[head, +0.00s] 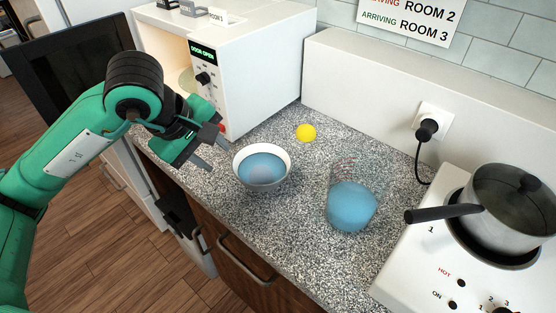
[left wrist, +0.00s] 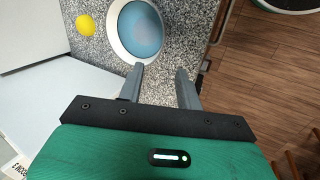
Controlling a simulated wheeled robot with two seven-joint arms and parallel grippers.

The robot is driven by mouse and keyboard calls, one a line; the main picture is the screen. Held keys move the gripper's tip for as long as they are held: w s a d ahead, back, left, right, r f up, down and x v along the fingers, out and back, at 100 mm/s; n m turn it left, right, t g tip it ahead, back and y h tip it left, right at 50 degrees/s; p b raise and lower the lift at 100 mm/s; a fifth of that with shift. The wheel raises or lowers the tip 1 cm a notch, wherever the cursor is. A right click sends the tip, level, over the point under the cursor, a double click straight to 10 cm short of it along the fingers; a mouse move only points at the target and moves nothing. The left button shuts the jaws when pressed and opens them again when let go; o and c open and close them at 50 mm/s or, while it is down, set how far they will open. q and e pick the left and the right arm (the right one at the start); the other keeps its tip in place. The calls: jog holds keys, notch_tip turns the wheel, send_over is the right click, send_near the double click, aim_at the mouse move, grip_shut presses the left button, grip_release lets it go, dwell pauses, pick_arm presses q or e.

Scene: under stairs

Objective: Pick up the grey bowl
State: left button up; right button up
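The bowl (head: 262,186) is pale grey-white and holds blue liquid. It stands upright on the speckled counter near its front edge, and it also shows at the top of the left wrist view (left wrist: 112,40). My left gripper (head: 220,154) is just left of the bowl in the head view, its fingers apart and nothing between them. In the left wrist view the two fingers (left wrist: 160,70) point toward the bowl, and one fingertip appears close to its rim. I cannot tell whether it touches. My right gripper is not in view.
A white microwave (head: 255,70) with its door open stands behind the gripper. A yellow ball (head: 306,133) and a clear glass of blue liquid (head: 352,205) stand on the counter (head: 290,235). A pot (head: 508,215) sits on the stove at right, its handle toward the glass.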

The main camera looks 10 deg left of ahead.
aim_at(239, 179)
pick_arm(q)
jog(key=p+x, duration=0.1)
jog(key=x, duration=0.7)
jog(key=shift+s+a+f, duration=0.1)
jog(key=shift+a, duration=0.05)
jog(key=x, duration=0.1)
jog(key=p+x, duration=0.1)
jog(key=x, duration=0.2)
jog(key=shift+s+d+f, duration=0.2)
jog(key=shift+d+f, duration=0.05)
jog(key=shift+d, duration=0.15)
jog(key=shift+w+f, duration=0.15)
jog(key=shift+f, duration=0.2)
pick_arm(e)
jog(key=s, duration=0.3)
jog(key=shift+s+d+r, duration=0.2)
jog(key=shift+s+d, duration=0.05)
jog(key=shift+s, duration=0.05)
pick_arm(q)
jog(key=shift+c, duration=0.3)
grip_shut()
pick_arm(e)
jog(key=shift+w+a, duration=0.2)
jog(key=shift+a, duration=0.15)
pick_arm(q)
jog(key=shift+r, duration=0.1)
